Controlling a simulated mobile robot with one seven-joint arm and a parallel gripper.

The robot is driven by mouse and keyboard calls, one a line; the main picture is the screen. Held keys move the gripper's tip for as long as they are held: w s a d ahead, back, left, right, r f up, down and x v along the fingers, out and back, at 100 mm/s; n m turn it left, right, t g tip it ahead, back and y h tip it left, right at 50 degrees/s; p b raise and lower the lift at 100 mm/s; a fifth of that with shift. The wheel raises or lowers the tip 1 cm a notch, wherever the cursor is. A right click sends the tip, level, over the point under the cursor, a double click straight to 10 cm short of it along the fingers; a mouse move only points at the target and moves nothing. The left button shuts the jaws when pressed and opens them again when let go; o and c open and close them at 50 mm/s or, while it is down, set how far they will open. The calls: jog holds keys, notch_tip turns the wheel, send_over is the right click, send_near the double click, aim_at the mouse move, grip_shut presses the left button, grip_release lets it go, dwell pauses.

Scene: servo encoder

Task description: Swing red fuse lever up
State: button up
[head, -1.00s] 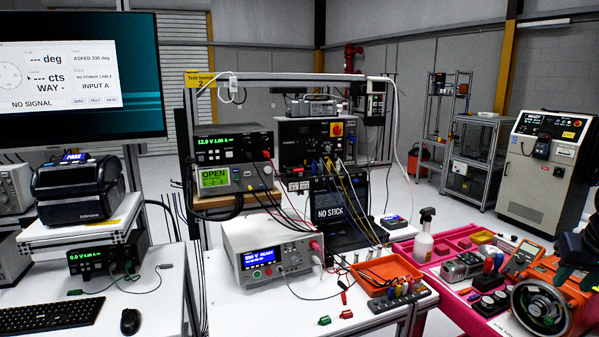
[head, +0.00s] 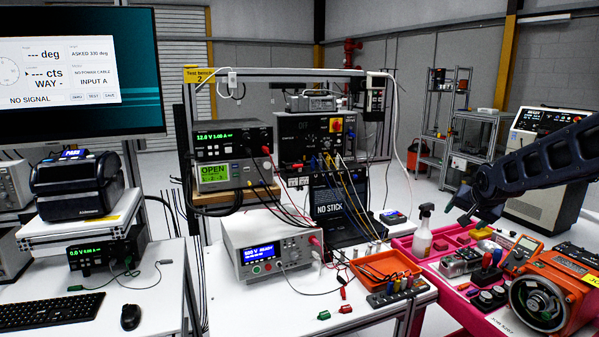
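I cannot pick out the red fuse lever for certain at this size. A black control box (head: 305,137) stands on the rack over the middle bench, with a red knob on a yellow plate (head: 336,125) at its upper right and several cables plugged into its front. Small white fittings (head: 298,182) sit below it, too small to read. My gripper (head: 462,207) is at the end of my dark arm, which reaches in from the right edge. It hangs over the pink cart, well right of the control box. Its fingers are too dark and small to tell apart.
A white spray bottle (head: 423,232), an orange motor (head: 545,297) and a multimeter (head: 525,250) stand on the pink cart (head: 452,285). An orange tray (head: 385,267) and a white tester (head: 262,250) are on the bench. A black NO STICK panel (head: 328,208) stands below the control box.

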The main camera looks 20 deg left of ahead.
jog(key=w+a+f+m+y, duration=0.1)
jog(key=w+a+f+y, duration=0.15)
jog(key=a, duration=0.65)
jog(key=w+a+f+m+t+y, duration=0.1)
jog(key=w+a+m+y, duration=0.15)
jog(key=a, duration=0.75)
jog(key=w+a+f+m+y, duration=0.1)
jog(key=w+a+f+y, duration=0.15)
jog(key=a, duration=0.65)
jog(key=s+a+r+m+t+y, duration=0.15)
jog(key=a+m+y, duration=0.25)
jog(key=a+m, duration=0.5)
jog(key=s+a+r+m+t+y, duration=0.1)
jog(key=a+r+m+t+y, duration=0.3)
jog(key=a, duration=0.8)
jog(key=w+a+r+m+t+h, duration=0.1)
jog(key=w+a+r+m, duration=0.1)
jog(key=w+a+m, duration=0.4)
jog(key=shift+w+a+r+m+h, duration=0.25)
jog(key=shift+w+a+m+h, duration=0.1)
jog(key=shift+w+a, duration=0.65)
